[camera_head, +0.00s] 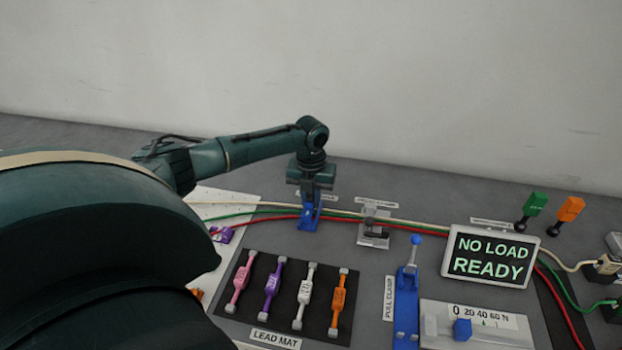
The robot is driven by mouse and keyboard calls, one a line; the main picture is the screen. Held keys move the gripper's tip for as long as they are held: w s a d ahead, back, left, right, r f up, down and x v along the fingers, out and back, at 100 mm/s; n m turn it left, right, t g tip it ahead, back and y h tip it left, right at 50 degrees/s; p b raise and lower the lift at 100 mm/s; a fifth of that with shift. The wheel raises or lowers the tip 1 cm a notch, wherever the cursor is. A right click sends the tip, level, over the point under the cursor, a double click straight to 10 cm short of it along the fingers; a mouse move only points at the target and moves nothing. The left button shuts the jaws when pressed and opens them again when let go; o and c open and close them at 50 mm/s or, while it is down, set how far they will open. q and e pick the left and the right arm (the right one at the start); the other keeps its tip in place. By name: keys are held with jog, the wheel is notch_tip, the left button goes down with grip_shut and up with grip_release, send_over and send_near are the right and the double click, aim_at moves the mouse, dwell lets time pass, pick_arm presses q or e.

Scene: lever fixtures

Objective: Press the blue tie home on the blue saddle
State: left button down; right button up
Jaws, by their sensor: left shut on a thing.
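My left gripper (311,192) points down over the blue saddle (308,222) at the back of the bench and is shut on the blue tie (310,203). The tie and saddle are both blue and small here, so I cannot tell where one ends and the other begins, or whether the tie is fully seated. Red, green and white wires run through this spot. The gripper hides the top of the tie. My right gripper is not in view.
A grey clamp (374,228) stands right of the saddle. In front lie the lead mat (262,322) with several coloured leads, and a blue pull clamp (407,295). A display (490,257) reads NO LOAD READY. A purple part (222,235) is at left.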

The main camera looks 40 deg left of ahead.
pick_arm(q)
jog(key=shift+f, duration=0.25)
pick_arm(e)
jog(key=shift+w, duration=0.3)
pick_arm(q)
jog(key=shift+f, duration=0.35)
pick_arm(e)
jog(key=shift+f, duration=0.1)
pick_arm(q)
jog(key=c, duration=1.2)
grip_release()
jog(key=shift+c, duration=0.2)
jog(key=o, duration=0.5)
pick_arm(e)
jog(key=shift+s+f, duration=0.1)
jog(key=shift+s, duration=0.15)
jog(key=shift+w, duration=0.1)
